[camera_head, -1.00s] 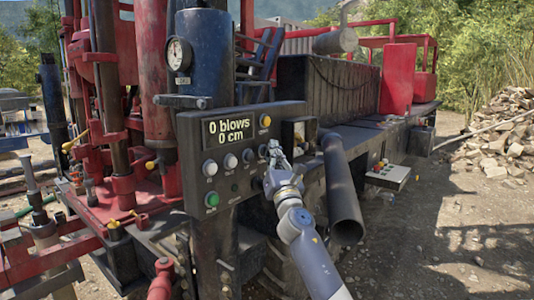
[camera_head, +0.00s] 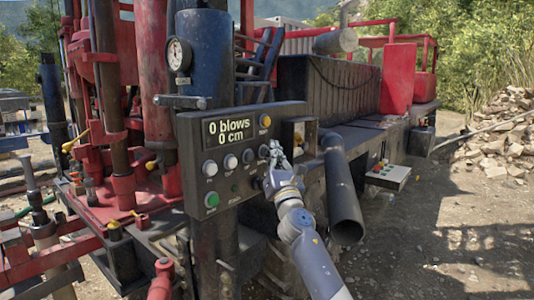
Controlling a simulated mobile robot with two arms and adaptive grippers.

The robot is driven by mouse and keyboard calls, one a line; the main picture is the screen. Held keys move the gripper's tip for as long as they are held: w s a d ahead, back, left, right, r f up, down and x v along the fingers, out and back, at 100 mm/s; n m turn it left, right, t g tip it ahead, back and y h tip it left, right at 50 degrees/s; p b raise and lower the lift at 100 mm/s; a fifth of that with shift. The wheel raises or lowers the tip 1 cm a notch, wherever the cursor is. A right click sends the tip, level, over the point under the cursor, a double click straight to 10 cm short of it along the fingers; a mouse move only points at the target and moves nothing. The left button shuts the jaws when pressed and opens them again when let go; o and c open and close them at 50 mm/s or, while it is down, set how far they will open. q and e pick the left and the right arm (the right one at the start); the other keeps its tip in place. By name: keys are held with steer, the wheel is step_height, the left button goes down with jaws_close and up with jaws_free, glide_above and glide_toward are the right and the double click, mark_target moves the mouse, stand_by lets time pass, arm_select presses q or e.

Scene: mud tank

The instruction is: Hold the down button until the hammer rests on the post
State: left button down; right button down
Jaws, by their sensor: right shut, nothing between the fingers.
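The control panel (camera_head: 231,187) faces me on the rig, and its display (camera_head: 229,131) reads "0 blows 0 cm". A row of buttons runs across it: a white button (camera_head: 210,168), a second white button (camera_head: 230,162), and dark ones to their right. A green button (camera_head: 211,199) sits lower left and an amber button (camera_head: 265,120) upper right. I cannot read which one is the down button. My right gripper (camera_head: 275,148) is shut and empty, at the right end of the row; I cannot tell whether it touches a button. The hammer and post cannot be made out clearly.
A blue cylinder with a gauge (camera_head: 179,54) stands above the panel. A dark pipe (camera_head: 342,190) slants down right of my arm. A small button box (camera_head: 387,176) juts out farther right. Open gravel ground (camera_head: 450,240) lies at the right.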

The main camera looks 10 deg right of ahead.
steer(key=shift+s+d+p, duration=0.55)
steer(key=shift+s+p, duration=0.2)
steer(key=shift+p, duration=0.1)
steer(key=s+d+p, duration=0.1)
steer(key=s+p, duration=0.1)
steer(key=s+d+p, duration=0.1)
steer(key=s+d, duration=0.1)
steer(key=shift+p, duration=0.35)
steer(key=shift+w, duration=0.1)
